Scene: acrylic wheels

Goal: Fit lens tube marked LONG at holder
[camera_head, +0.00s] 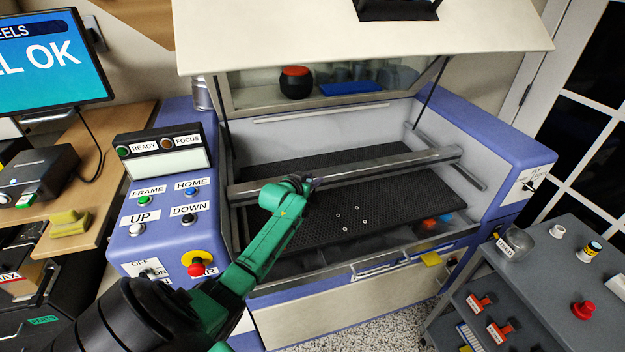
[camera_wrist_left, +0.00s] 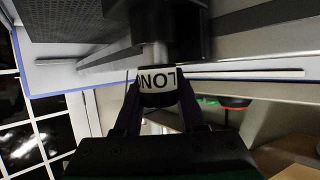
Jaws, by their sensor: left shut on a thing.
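My left gripper (camera_head: 306,185) is at the laser machine's crossbar (camera_head: 390,167), inside the open machine. In the left wrist view the gripper (camera_wrist_left: 158,98) is shut on a lens tube (camera_wrist_left: 158,78) with a white label band. A silver cylinder (camera_wrist_left: 155,55) lies between the band and a dark block (camera_wrist_left: 178,35), which looks like the holder. I cannot tell whether the tube is seated in it. In the head view the tube and holder are hidden or too small to make out.
The raised lid (camera_head: 360,35) hangs over the machine. A black honeycomb bed (camera_head: 400,205) with several small rings lies under the crossbar. A control panel (camera_head: 165,215) stands left. A grey cart (camera_head: 540,285) at right holds a labelled metal cup (camera_head: 515,245) and a red knob (camera_head: 583,309).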

